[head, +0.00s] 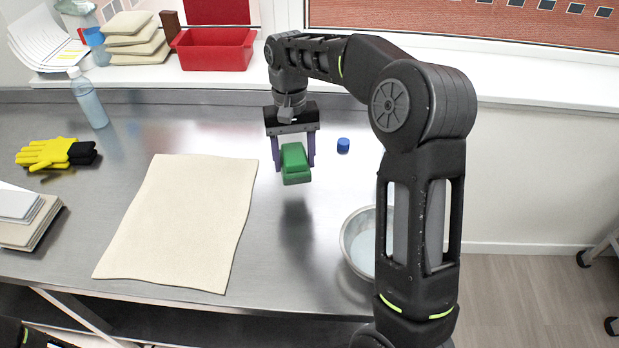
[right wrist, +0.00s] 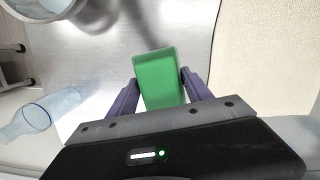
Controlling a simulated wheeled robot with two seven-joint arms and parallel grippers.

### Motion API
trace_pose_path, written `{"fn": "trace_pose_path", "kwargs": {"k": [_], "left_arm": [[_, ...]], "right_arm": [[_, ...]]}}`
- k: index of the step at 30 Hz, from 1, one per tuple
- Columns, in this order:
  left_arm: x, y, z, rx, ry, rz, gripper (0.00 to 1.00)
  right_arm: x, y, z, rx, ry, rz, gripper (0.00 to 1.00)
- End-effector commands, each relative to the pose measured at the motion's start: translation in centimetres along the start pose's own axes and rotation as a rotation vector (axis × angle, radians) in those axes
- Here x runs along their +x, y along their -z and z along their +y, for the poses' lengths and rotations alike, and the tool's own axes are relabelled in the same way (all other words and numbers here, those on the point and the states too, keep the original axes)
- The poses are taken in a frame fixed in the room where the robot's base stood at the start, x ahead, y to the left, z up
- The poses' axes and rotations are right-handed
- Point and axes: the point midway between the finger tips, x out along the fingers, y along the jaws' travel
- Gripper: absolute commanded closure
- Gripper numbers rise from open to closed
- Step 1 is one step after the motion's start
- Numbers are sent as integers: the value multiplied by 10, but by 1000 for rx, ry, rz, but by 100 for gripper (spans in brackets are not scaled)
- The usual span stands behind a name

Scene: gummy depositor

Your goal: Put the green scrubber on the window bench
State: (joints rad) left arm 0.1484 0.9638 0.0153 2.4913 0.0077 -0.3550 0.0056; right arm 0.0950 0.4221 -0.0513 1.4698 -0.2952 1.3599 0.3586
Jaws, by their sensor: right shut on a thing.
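The green scrubber (head: 295,163) is a green block held in the air above the steel table, to the right of the beige cloth. My right gripper (head: 294,150) is shut on it, with a purple finger on each side. The right wrist view shows the scrubber (right wrist: 159,79) between the fingers. The window bench (head: 545,82) is the white ledge along the window behind the table. Its right part is bare where it shows, and my right arm covers some of its middle. My left gripper is not in view.
A red bin (head: 213,50), stacked beige pads (head: 136,40) and papers stand on the bench's left part. The table holds a beige cloth (head: 180,220), yellow gloves (head: 45,153), a bottle (head: 88,98), a blue cap (head: 343,145) and a metal bowl (head: 352,245).

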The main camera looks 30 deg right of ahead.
Motion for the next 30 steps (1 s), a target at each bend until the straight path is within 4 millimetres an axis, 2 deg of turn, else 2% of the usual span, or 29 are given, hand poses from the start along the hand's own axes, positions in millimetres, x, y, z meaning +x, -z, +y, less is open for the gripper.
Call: {"fn": "trace_pose_path", "kwargs": {"k": [1,3,10,23,26,30], "left_arm": [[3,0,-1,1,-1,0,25],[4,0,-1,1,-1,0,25],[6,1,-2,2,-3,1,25],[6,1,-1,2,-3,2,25],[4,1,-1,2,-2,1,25],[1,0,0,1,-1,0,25]], "right_arm": [[-3,1,14,48,7,2,80],[-8,0,28,106,17,3,80],[-19,-3,59,236,38,1,80],[-17,-3,62,249,40,-1,80],[-6,-2,62,249,39,-4,80],[18,1,62,249,39,-5,80]]}}
